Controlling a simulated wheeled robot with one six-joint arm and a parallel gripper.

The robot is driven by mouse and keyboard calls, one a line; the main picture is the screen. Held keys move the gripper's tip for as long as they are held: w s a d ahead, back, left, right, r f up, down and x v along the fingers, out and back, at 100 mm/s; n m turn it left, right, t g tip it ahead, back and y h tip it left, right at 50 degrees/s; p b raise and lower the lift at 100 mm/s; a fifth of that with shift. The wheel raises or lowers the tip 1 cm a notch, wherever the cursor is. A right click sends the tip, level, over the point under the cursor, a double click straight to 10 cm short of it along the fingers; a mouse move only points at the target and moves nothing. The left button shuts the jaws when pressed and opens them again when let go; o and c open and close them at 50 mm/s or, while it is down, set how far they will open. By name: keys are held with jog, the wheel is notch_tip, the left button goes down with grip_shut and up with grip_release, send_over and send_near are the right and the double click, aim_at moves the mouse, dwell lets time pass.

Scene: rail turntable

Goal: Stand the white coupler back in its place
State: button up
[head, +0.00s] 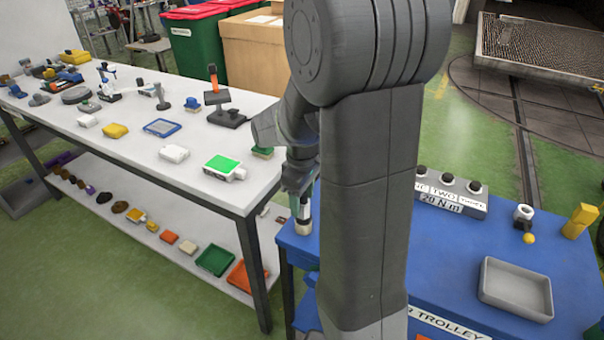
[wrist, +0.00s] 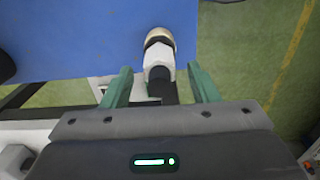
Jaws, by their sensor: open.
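The white coupler (wrist: 157,57), a white faceted body with a tan end and a dark end, shows in the wrist view at the edge of the blue trolley top. It lies between the two green fingers of my gripper (wrist: 160,74), with gaps visible on both sides. My gripper is open around it and not closed on it. In the head view my gripper (head: 301,203) points down over the trolley's left corner, and a pale part of the coupler (head: 303,228) shows below it. My arm hides part of this area, and I cannot tell whether the coupler is exactly upright.
The blue trolley (head: 450,260) carries a grey tray (head: 515,289), a labelled block with black knobs (head: 450,191), a white-and-grey fitting with a yellow ball (head: 524,216) and a yellow block (head: 579,221). A white workbench (head: 140,150) with many small items stands to the left.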

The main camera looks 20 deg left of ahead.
notch_tip(320, 180, up, 11)
jog(key=shift+f, duration=0.1)
dwell(0.8)
notch_tip(320, 180, down, 14)
jog(key=shift+r, duration=0.4)
jog(key=shift+f, duration=0.15)
dwell(0.5)
notch_tip(320, 180, up, 14)
jog(key=shift+f, duration=0.25)
notch_tip(320, 180, down, 13)
jog(key=shift+f, duration=0.1)
jog(key=shift+r+p, duration=0.3)
jog(key=shift+p, duration=0.15)
notch_tip(320, 180, up, 7)
jog(key=p, duration=0.5)
jog(key=shift+r, duration=0.15)
